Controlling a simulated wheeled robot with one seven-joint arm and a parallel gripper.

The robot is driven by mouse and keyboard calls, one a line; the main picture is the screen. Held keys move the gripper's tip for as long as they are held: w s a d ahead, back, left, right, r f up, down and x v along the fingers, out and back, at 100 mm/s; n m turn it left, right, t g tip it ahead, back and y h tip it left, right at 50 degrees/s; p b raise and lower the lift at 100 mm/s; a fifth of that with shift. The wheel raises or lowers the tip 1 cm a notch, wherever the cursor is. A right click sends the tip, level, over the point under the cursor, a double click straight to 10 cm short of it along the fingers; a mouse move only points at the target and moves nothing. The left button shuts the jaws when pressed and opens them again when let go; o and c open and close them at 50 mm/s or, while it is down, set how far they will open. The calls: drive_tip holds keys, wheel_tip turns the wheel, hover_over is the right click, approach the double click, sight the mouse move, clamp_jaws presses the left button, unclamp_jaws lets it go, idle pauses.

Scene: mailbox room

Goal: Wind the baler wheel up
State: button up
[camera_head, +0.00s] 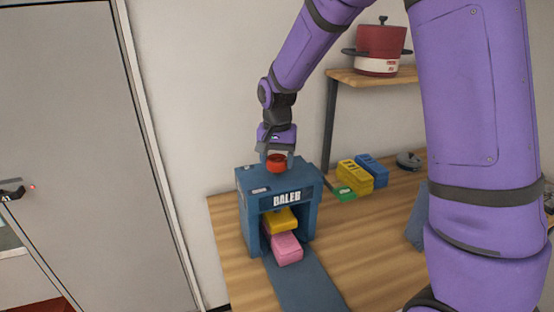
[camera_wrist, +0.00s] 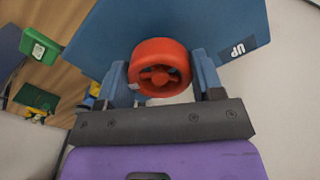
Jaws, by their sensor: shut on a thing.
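The blue baler (camera_head: 250,183) stands on the wooden table, with its name on the front. Its red wheel (camera_head: 276,163) sits on top, and the wheel also shows in the wrist view (camera_wrist: 159,68). My gripper (camera_head: 277,152) comes down from above and is shut on the wheel, with one finger on each side of its rim in the wrist view (camera_wrist: 163,85). An "UP" label (camera_wrist: 239,49) is on the baler's top, right of the wheel. A yellow block (camera_head: 281,221) and a pink block (camera_head: 287,248) lie in the baler's front opening.
Yellow (camera_head: 355,176), blue (camera_head: 373,170) and green (camera_head: 342,192) blocks lie on the table (camera_head: 370,235) right of the baler. A red pot (camera_head: 381,48) stands on the shelf (camera_head: 372,77). A grey door (camera_head: 75,130) is at the left.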

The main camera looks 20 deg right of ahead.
drive_tip(key=n, duration=0.4)
drive_tip(key=shift+n, duration=0.3)
drive_tip(key=n, duration=0.3)
drive_tip(key=shift+n, duration=0.4)
drive_tip(key=n, duration=1.2)
drive_tip(key=shift+n, duration=0.3)
drive_tip(key=n, duration=0.3)
drive_tip(key=shift+n, duration=0.3)
drive_tip(key=n, duration=0.4)
drive_tip(key=shift+n, duration=2)
